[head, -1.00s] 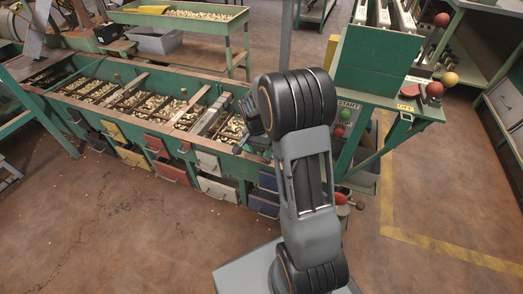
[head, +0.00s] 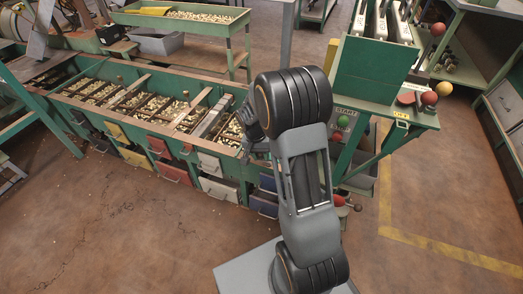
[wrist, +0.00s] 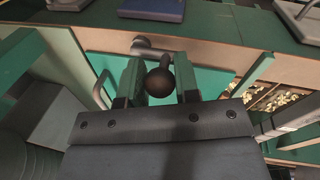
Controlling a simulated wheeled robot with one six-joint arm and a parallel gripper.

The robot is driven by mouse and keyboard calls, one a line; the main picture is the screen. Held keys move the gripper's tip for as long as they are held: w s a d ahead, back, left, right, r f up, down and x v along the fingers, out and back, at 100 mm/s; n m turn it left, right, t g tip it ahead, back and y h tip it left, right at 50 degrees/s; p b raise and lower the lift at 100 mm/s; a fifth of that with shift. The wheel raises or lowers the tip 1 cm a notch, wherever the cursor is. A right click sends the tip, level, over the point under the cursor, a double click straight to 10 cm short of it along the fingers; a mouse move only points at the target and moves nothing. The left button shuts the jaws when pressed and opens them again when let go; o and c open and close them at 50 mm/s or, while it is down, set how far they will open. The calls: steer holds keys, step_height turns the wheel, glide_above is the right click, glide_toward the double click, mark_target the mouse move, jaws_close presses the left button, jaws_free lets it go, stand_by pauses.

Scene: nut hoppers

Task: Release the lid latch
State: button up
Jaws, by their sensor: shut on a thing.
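My gripper (wrist: 158,72) shows in the wrist view with its two green-padded fingers on either side of a dark ball knob (wrist: 160,83). It is shut on this knob. A grey bar (wrist: 148,48) shows beyond the knob; whether the knob is joined to it, I cannot tell. Behind them is a smooth teal panel (wrist: 212,80), which may be the lid. In the head view my gripper (head: 250,126) is at the right end of the hopper row, and my arm hides most of the contact. I cannot tell from here whether the latch is open.
The green hopper bench (head: 225,168) holds several bins of nuts, with coloured drawers below. To the right stands a table (head: 420,118) with red and yellow ball knobs, and a green button (head: 342,121) below. Open floor (head: 130,230) lies in front.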

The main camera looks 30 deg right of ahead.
steer(key=o, duration=0.9)
step_height(320, 180, up, 14)
steer(key=w+a+p, duration=0.1)
steer(key=a+p, duration=0.1)
steer(key=p, duration=0.2)
steer(key=shift+w+f+p, duration=0.2)
steer(key=shift+w+p, duration=0.05)
steer(key=shift+p, duration=0.05)
steer(key=shift+a, duration=0.1)
steer(key=s+a+r+n+t+p, duration=0.1)
steer(key=s+a+r+n+p, duration=0.1)
steer(key=s+r+p, duration=0.3)
steer(key=s+a+r+n+t+y+p, duration=0.1)
steer(key=s+r+p, duration=0.5)
steer(key=r+p, duration=0.6)
steer(key=s+a+r+n+t+p, duration=0.2)
steer(key=r+p, duration=0.7)
steer(key=r, duration=0.8)
steer(key=s+a+n, duration=0.1)
steer(key=s+n, duration=0.1)
steer(key=s, duration=0.1)
steer(key=shift+s+a+t+y, duration=0.3)
steer(key=shift+s+t+y, duration=0.05)
steer(key=shift+t+y, duration=0.05)
